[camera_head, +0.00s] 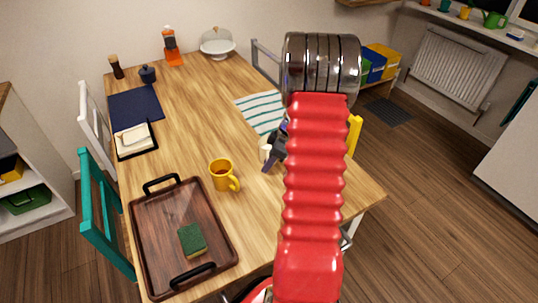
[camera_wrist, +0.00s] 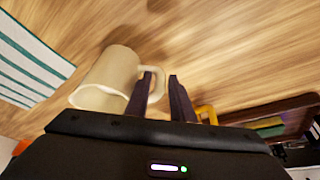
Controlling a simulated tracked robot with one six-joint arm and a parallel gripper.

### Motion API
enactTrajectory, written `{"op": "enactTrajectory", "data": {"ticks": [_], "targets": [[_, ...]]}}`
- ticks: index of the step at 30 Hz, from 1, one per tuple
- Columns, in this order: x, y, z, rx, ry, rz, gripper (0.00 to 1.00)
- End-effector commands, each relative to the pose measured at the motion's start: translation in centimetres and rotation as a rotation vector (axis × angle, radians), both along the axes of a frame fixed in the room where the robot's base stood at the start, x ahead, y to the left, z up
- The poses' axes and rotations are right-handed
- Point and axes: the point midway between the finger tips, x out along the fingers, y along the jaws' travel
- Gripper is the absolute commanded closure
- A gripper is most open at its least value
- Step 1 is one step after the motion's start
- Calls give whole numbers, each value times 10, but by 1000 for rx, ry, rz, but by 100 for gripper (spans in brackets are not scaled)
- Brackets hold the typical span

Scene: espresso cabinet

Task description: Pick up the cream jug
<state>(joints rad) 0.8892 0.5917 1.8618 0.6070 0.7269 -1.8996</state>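The cream jug (camera_wrist: 112,72) is at the left in the wrist view, its rim facing lower left and its handle (camera_wrist: 158,72) facing right. My gripper (camera_wrist: 161,76) is at the handle. The left finger overlaps the handle opening, and the right finger is just to the right of the handle. The fingers are apart, with the handle's outer bar seemingly between them; I cannot tell whether either touches it. My red arm hides the area to the right.
A yellow mug (camera_head: 221,175) stands left of my gripper. A brown tray (camera_head: 150,240) holds a green sponge (camera_head: 192,240). A striped cloth (camera_head: 260,112) lies behind the jug. The table middle is clear.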

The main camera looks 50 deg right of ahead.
Motion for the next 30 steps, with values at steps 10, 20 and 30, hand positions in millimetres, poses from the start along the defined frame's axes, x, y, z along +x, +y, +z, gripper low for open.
{"op": "enactTrajectory", "data": {"ticks": [10,20,30], "targets": [[0,0,0,0,0,0,86],[0,0,0,0,0,1,100],[0,0,1,-1,-1,1,100]]}}
